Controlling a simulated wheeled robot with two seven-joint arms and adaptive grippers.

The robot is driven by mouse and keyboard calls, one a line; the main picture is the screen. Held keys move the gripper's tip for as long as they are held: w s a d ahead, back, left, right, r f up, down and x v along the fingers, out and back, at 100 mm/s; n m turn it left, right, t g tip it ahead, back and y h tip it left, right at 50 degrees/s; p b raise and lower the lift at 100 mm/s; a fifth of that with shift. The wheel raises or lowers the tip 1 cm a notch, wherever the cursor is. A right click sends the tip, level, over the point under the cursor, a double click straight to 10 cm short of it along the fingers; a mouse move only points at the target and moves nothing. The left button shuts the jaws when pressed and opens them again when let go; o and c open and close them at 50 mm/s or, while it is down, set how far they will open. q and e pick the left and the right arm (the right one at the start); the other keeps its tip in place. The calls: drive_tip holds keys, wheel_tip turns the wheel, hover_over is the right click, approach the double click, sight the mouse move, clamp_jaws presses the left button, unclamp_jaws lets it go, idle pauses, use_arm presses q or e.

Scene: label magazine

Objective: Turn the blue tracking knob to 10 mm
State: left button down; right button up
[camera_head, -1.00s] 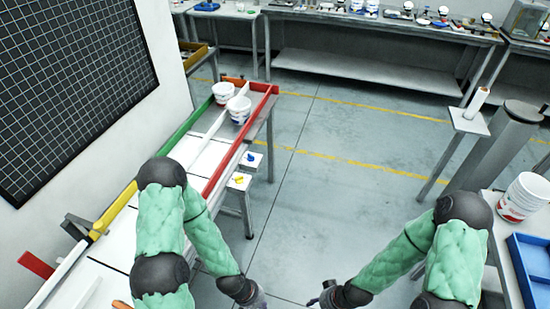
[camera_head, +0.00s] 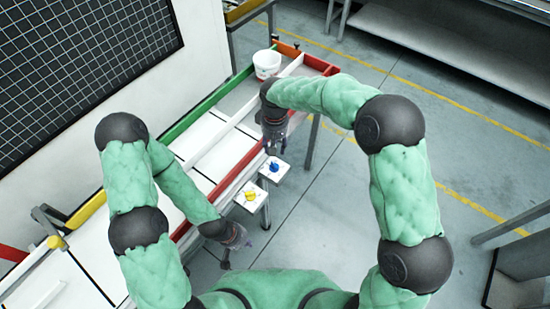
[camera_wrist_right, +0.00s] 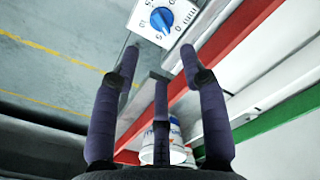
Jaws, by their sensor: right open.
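The blue tracking knob (camera_head: 274,167) sits on a small white dial plate (camera_head: 281,177) beside the red rail. In the right wrist view the knob (camera_wrist_right: 161,20) shows large, with printed numbers around it. Its pointer seems to face the lower edge of the plate, near the low numbers; the exact reading is unclear. My right gripper (camera_head: 273,149) is just behind the knob in the head view; its spread fingers (camera_wrist_right: 160,62) are empty and apart from the knob. My left gripper (camera_head: 236,257) hangs empty below the yellow knob, its fingers apart.
A yellow knob (camera_head: 250,196) on its own white plate is close to the blue one. A white bucket (camera_head: 267,64) stands at the conveyor's far end between green (camera_head: 190,119) and red (camera_head: 234,168) rails. Open floor (camera_head: 340,200) lies right of the conveyor.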

sight(275, 164)
wheel_tip(275, 164, down, 10)
drive_tip(key=shift+f+b, duration=0.2)
drive_tip(key=shift+b, duration=1.05)
clamp_jaws()
